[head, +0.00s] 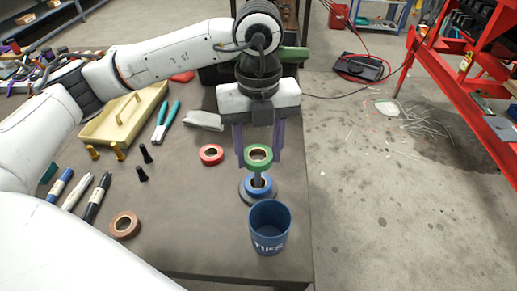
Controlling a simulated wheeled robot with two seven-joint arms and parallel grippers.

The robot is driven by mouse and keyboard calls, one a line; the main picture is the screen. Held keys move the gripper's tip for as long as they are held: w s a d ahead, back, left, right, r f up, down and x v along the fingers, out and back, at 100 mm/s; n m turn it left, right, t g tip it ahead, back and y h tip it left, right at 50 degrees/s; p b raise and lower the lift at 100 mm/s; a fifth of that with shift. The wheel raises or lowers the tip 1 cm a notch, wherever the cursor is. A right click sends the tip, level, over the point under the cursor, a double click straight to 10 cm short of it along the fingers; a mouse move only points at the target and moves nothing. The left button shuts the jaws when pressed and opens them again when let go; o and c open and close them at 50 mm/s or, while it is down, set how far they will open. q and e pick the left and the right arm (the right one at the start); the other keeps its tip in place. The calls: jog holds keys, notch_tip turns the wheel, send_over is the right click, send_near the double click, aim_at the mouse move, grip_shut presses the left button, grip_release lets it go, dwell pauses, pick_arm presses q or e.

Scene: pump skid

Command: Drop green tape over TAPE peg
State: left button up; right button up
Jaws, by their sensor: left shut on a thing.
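My left gripper (260,161) comes down from above and is shut on the green tape (258,163), a ring held roughly level between its two purple-grey fingers. The ring is right at the top of the upright peg (258,178). I cannot tell whether the peg's tip is inside the ring or just under it. A blue tape (249,194) lies low around the peg, on the dark round base (243,199). No TAPE label is readable. My right gripper is not in view.
A blue cup marked TIES (269,234) stands just in front of the peg. Red tape (211,154) and brown tape (125,225) lie to the left. Pliers (165,122), markers (91,195) and a yellow tray (124,118) are farther left. The table's right edge is close.

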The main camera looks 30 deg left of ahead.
pick_arm(q)
jog(key=o, duration=1)
notch_tip(320, 180, up, 10)
jog(key=shift+r, duration=0.2)
